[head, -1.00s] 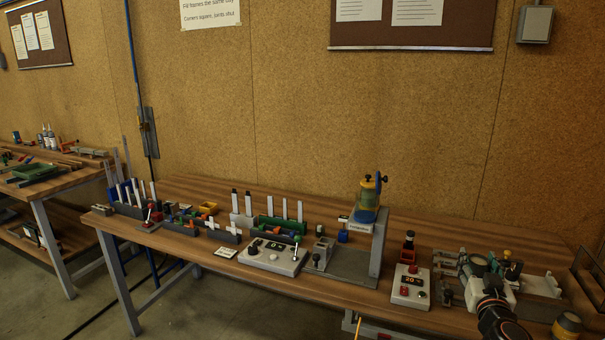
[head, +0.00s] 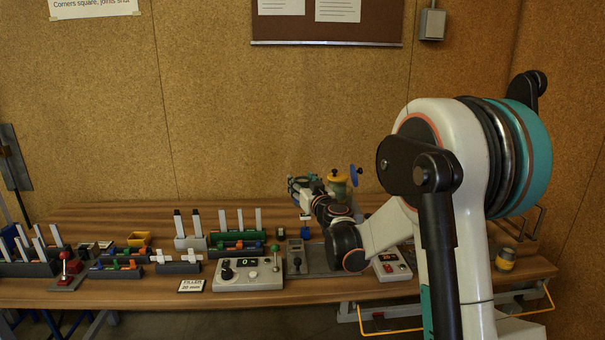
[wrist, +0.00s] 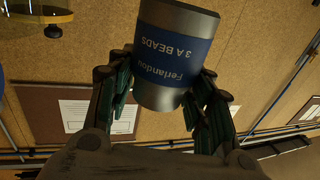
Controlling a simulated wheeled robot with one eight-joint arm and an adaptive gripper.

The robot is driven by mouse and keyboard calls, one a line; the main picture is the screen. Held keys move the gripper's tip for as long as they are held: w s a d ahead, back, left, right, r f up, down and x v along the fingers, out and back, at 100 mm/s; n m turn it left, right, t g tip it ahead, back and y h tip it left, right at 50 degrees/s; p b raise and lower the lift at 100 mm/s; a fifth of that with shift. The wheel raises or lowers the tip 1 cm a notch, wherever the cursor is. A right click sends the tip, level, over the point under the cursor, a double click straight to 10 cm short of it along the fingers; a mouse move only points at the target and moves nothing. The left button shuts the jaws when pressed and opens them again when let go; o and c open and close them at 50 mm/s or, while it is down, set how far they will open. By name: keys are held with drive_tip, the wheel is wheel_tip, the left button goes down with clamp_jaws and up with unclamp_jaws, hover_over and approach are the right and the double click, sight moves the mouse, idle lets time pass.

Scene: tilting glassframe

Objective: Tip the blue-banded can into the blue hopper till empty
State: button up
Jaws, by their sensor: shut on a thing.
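The blue-banded can (wrist: 177,52), silver with lettering about beads, is between the fingers of my gripper (wrist: 165,100) in the wrist view. The gripper is shut on it. Its lettering is upside down in that picture; the room appears inverted there too, so the can looks roughly upright. In the head view my gripper (head: 299,187) is raised beside the filler's yellow top (head: 339,184), left of it. A yellow-rimmed disc (wrist: 38,12) shows at the wrist view's top left, apart from the can. My arm hides much of the filler, and I cannot clearly make out the blue hopper.
A white control box (head: 248,274) stands at the table's front. Left of it are racks with white uprights (head: 240,220) and a red-knobbed lever (head: 66,268). A small red-buttoned box (head: 392,265) stands behind my arm.

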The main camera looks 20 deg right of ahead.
drive_tip(key=d+r, duration=0.1)
drive_tip(key=w+d+r, duration=0.1)
drive_tip(key=shift+d, duration=0.3)
drive_tip(key=s+d+r+m+t+h+b, duration=0.1)
drive_tip(key=d+m+h+b, duration=0.3)
drive_tip(key=m, duration=2.1)
drive_tip(key=shift+s+d+m+h+b, duration=0.35)
drive_tip(key=shift+s+d+h, duration=0.35)
drive_tip(key=shift+d+h, duration=1.1)
drive_tip(key=shift+d+y, duration=0.25)
drive_tip(key=shift+y, duration=0.05)
idle(2.9)
